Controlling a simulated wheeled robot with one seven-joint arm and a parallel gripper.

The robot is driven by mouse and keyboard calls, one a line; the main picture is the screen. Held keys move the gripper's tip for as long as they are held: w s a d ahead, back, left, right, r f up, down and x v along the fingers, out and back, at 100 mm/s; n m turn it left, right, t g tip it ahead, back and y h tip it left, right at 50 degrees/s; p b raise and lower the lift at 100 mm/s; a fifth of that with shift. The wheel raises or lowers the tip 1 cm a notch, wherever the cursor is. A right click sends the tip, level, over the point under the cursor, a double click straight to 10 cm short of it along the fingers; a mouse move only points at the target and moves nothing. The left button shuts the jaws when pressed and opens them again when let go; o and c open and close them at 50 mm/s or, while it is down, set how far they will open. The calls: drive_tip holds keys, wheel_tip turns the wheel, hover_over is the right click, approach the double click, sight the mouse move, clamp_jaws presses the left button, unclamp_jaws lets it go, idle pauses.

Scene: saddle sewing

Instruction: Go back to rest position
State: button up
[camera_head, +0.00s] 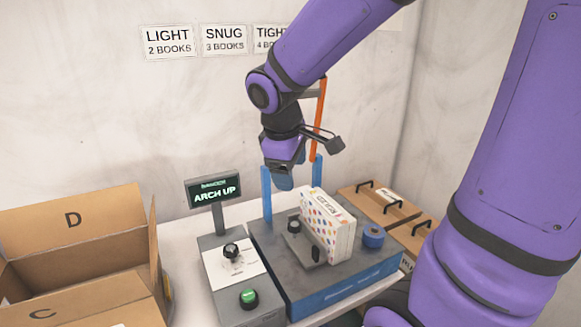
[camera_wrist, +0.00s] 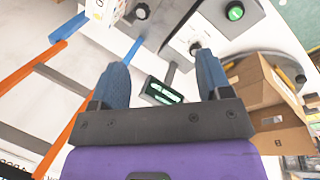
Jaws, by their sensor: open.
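My gripper (camera_head: 284,180) hangs above the back of the grey and blue machine (camera_head: 340,283), under my purple arm. In the wrist view my gripper (camera_wrist: 162,80) shows two blue fingers spread apart with nothing held between them. A white box with coloured dots (camera_head: 326,226) stands upright on the machine, in front of my gripper and apart from it. Part of that box also shows at the top left of the wrist view (camera_wrist: 103,10). A small display (camera_head: 214,190) reads "ARCH UP".
An orange and blue frame (camera_head: 319,115) rises close beside my gripper. A control panel with a knob and a green button (camera_head: 249,298) stands at the machine's left. Open cardboard boxes (camera_head: 75,240) fill the left. Wooden boxes (camera_head: 380,205) and a blue roll (camera_head: 373,236) lie right.

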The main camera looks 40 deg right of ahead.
drive_tip(key=shift+s+a+r, duration=0.1)
drive_tip(key=shift+s+r, duration=0.05)
idle(0.5)
drive_tip(key=s+a+r+m+t+y, duration=0.1)
drive_tip(key=s+r+m+t, duration=0.1)
drive_tip(key=s, duration=0.4)
drive_tip(key=s+a+r+m+t+y, duration=0.1)
drive_tip(key=s+r+m+t+y, duration=0.1)
drive_tip(key=s+r+m, duration=0.2)
drive_tip(key=s+r, duration=0.2)
drive_tip(key=s, duration=0.1)
drive_tip(key=shift+m, duration=0.4)
